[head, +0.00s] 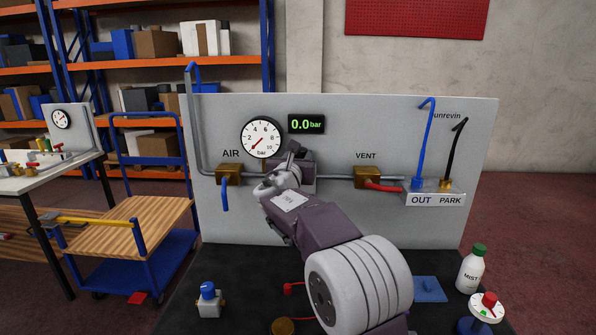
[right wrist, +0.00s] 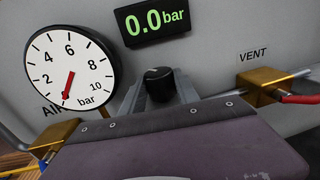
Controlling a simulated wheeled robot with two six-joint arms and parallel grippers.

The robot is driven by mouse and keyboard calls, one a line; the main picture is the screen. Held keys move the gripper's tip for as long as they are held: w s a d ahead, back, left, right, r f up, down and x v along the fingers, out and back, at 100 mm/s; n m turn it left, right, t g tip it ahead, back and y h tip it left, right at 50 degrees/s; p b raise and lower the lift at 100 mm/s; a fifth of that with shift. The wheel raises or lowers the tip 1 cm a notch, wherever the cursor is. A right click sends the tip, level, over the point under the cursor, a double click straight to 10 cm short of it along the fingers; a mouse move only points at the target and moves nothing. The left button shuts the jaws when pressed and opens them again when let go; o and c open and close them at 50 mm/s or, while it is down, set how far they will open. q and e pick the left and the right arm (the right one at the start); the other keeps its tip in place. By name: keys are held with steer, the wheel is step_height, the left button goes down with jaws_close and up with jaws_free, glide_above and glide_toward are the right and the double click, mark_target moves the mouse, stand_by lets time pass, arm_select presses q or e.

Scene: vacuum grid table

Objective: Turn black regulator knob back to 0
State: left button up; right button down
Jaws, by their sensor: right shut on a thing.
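The black regulator knob (right wrist: 158,84) shows in the right wrist view between the two fingers of my right gripper (right wrist: 159,92). The gripper is shut on it. In the head view my right gripper (head: 296,160) is at the panel's pipe, between the AIR and VENT valves, and hides most of the knob. The round gauge (head: 261,137) has its red needle at the low end, near 0; it also shows in the right wrist view (right wrist: 70,70). The digital display (head: 306,124) reads 0.0 bar. My left gripper is not in view.
The brass AIR valve (head: 228,175) has a blue handle hanging down. The brass VENT valve (head: 368,177) has a red handle pointing right. Blue and black hooked pieces stand at the OUT/PARK block (head: 435,198). A white MIST bottle (head: 472,269) stands on the dark table at right.

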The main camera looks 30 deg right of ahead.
steer(key=n+t+y+b, duration=0.1)
steer(key=y+b, duration=0.1)
steer(key=n+t+y+b, duration=0.1)
steer(key=n+y+b, duration=0.1)
steer(key=d+n+t+y+b, duration=0.1)
steer(key=y+b, duration=0.1)
steer(key=shift+s+f+b, duration=0.25)
steer(key=shift+b, duration=0.15)
steer(key=shift+r+n+t+y+b, duration=0.1)
steer(key=shift+n+t+y+b, duration=0.25)
steer(key=shift+n+y, duration=0.4)
steer(key=y, duration=0.1)
steer(key=n+y, duration=0.1)
steer(key=shift+d+r+n+y, duration=0.1)
steer(key=shift+r+n+y, duration=0.05)
steer(key=shift+n+y, duration=0.15)
steer(key=n+y, duration=0.1)
steer(key=y, duration=0.2)
steer(key=shift+d+r+n+p, duration=0.1)
steer(key=shift+r+n+p, duration=0.05)
steer(key=shift+n+p, duration=0.2)
steer(key=shift+n+y+p, duration=0.45)
steer(key=shift+n+y, duration=0.15)
steer(key=shift+y, duration=0.25)
steer(key=c, duration=1.2)
jaws_free()
